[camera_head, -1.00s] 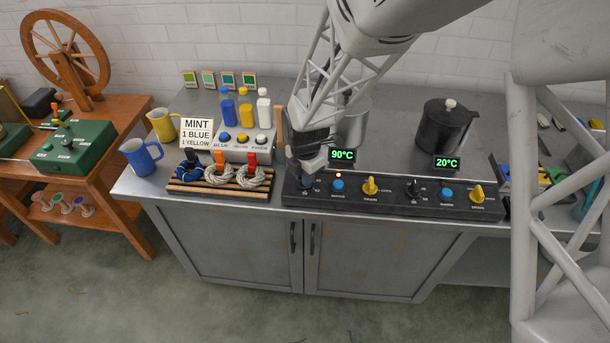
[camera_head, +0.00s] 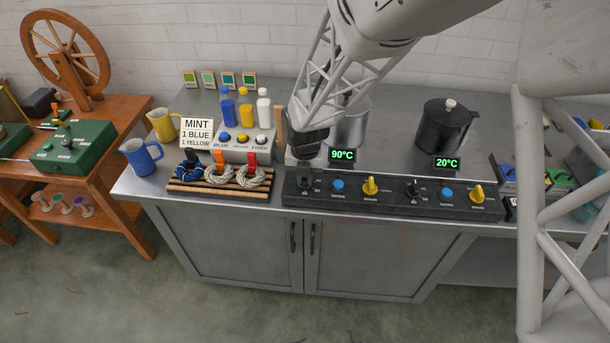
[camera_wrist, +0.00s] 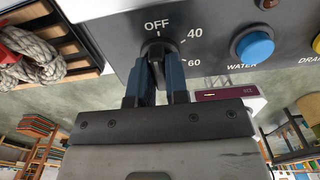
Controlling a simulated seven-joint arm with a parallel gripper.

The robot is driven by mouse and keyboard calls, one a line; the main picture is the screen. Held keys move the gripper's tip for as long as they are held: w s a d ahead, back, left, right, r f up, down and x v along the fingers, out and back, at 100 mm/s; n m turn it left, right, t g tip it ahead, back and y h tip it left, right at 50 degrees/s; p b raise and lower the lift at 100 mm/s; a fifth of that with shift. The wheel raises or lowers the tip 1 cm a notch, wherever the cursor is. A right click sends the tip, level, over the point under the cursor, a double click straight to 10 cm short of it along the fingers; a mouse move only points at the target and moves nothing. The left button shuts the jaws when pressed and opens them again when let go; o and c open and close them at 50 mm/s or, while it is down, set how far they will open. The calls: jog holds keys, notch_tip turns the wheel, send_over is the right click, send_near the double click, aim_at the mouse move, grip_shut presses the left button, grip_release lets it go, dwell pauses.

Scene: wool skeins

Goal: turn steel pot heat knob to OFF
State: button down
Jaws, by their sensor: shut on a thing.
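The steel pot (camera_head: 355,125) stands at the back of the counter, partly hidden by my arm. Its display (camera_head: 342,155) reads 90°C. Its dark heat knob (camera_wrist: 158,47) is at the left end of the control panel (camera_head: 390,203). In the wrist view the knob sits just below the OFF mark, with 40 and 60 to its right. My gripper (camera_wrist: 156,75) has its two blue fingers shut on the knob, one on each side. The fingers cover much of it, and its pointer is hard to make out. In the head view my gripper (camera_head: 305,168) is over the panel's left end.
A blue WATER button (camera_wrist: 254,47) and a yellow DRAIN knob (camera_head: 370,186) are to the right on the panel. A rack of skeins (camera_head: 220,180) lies close on the left. A black pot (camera_head: 443,130) with a 20°C display (camera_head: 447,163) stands at the right.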

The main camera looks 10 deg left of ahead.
dwell(0.4)
jog(key=c, duration=1.1)
grip_release()
jog(key=shift+r, duration=3.9)
